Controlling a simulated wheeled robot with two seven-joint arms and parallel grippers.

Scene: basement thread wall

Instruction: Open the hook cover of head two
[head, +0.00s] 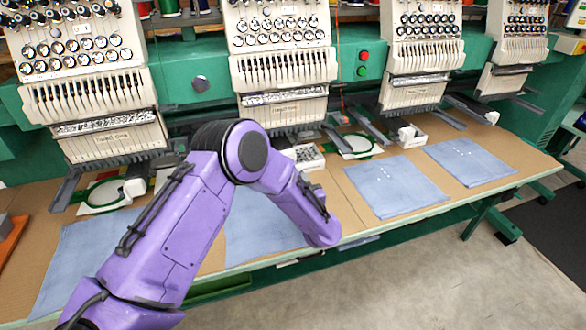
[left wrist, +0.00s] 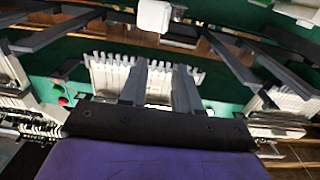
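Head two (head: 285,60) is the second embroidery head from the left. Its lower front, below the needle case, is largely hidden by my purple left arm in the head view. In the left wrist view the machine appears upside down. A white rounded block (left wrist: 153,15), which looks like the hook cover, shows at the top; I cannot tell whether it is open. My left gripper (left wrist: 160,72) has its two grey fingers apart, with nothing visible between them. The needle row of head two (left wrist: 105,72) is behind them. My left gripper is hidden in the head view, and my right gripper is not in view.
Similar white blocks show at head one (head: 133,187) and head three (head: 406,133). Green hoops (head: 355,146), grey arms and a small parts tray (head: 308,157) crowd the tabletop. Blue cloths (head: 395,187) lie along the front. Red and green buttons (head: 363,63) sit right of head two.

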